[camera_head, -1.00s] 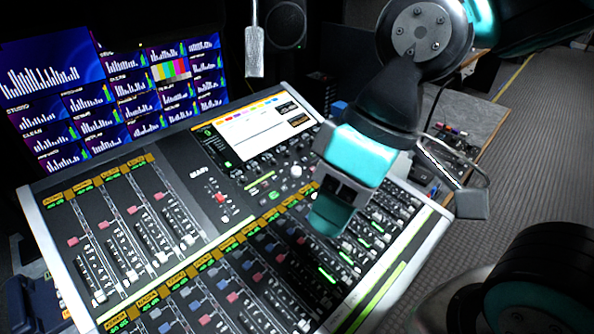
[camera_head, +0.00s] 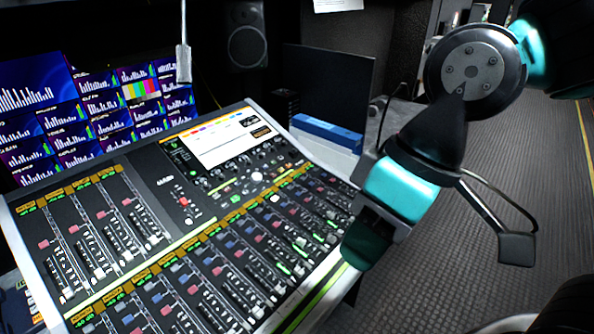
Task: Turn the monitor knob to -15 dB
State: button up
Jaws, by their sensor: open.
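The mixing console (camera_head: 180,238) fills the left and middle of the head view. A pale round knob (camera_head: 257,176), larger than its neighbours, stands on the panel right of and below the console's screen (camera_head: 222,140). It may be the monitor knob; its label and dB marks are too small to read. My gripper (camera_head: 362,250) is open, pointing down at the console's right edge, to the right of and nearer than the pale knob. Nothing shows between its fingers, though they are dark and partly hidden. It is apart from the knob.
Monitor screens (camera_head: 90,110) stand behind the console at the left. A blue box (camera_head: 328,130) and a dark panel (camera_head: 330,85) are behind the console's right corner.

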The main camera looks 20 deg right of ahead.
aim_at(256, 177)
jog(key=z, duration=0.45)
jog(key=i, duration=0.7)
jog(key=u, duration=1.7)
